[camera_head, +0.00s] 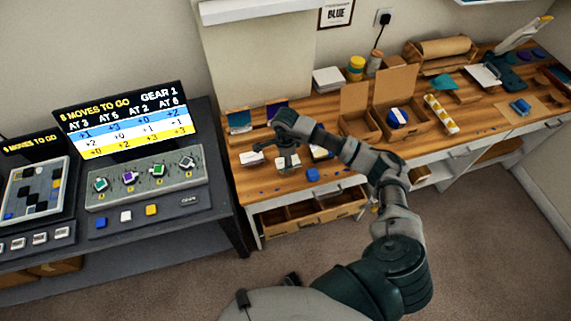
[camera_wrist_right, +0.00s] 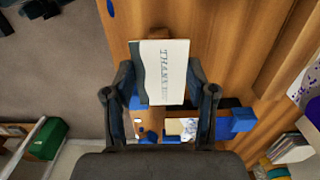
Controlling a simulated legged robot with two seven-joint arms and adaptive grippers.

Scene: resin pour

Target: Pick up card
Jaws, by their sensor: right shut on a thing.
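A white card (camera_wrist_right: 165,72) with a dark green edge strip and the lettering "THANK YOU" is between the fingers of my right gripper (camera_wrist_right: 160,92) in the right wrist view. The fingers are shut on it from its two sides. In the head view my right gripper (camera_head: 287,161) is over the left end of the wooden workbench (camera_head: 270,180); the card is hard to make out there. My left gripper is not in view.
White pieces (camera_head: 252,158) lie left of the gripper. Open cardboard boxes (camera_head: 357,122) stand to the right. A dark console table (camera_head: 180,225) with a lit screen (camera_head: 125,122) is at left.

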